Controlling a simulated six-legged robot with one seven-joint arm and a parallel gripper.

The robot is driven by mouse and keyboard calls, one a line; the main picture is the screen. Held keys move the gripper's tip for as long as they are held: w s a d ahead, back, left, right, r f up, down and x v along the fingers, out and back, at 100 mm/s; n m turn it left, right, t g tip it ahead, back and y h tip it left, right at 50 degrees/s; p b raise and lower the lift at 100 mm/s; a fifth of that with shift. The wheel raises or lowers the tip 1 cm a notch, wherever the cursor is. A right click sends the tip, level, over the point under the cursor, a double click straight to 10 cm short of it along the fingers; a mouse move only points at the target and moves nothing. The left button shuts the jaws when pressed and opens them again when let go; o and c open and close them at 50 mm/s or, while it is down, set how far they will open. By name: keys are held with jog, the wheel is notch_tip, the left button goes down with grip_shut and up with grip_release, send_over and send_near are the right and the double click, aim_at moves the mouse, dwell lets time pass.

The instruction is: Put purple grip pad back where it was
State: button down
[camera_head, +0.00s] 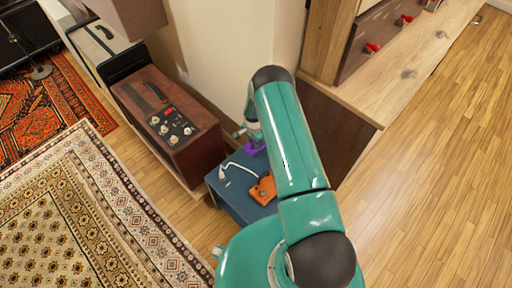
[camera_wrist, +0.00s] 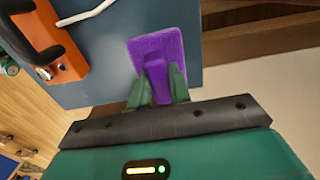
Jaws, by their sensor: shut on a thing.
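The purple grip pad (camera_wrist: 158,49) is between the fingers of my gripper (camera_wrist: 158,88) in the wrist view. My gripper is shut on its narrow raised part. The pad's flat part lies over the blue-grey top of a low cabinet (camera_wrist: 205,20); I cannot tell whether it touches that top. In the head view the pad (camera_head: 254,148) shows as a small purple patch at the back of the cabinet (camera_head: 232,196), partly hidden by my arm.
A brown amplifier (camera_head: 168,125) stands to the left, a wooden bench (camera_head: 400,75) to the right. Patterned rugs (camera_head: 80,215) cover the floor at left. Wood floor is clear at right.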

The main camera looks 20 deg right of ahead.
jog(key=f, duration=0.2)
jog(key=d+f, duration=0.1)
jog(key=shift+s+f, duration=0.2)
jog(key=shift+f, duration=0.45)
jog(key=shift+f, duration=0.15)
jog(key=c, duration=1.3)
grip_release()
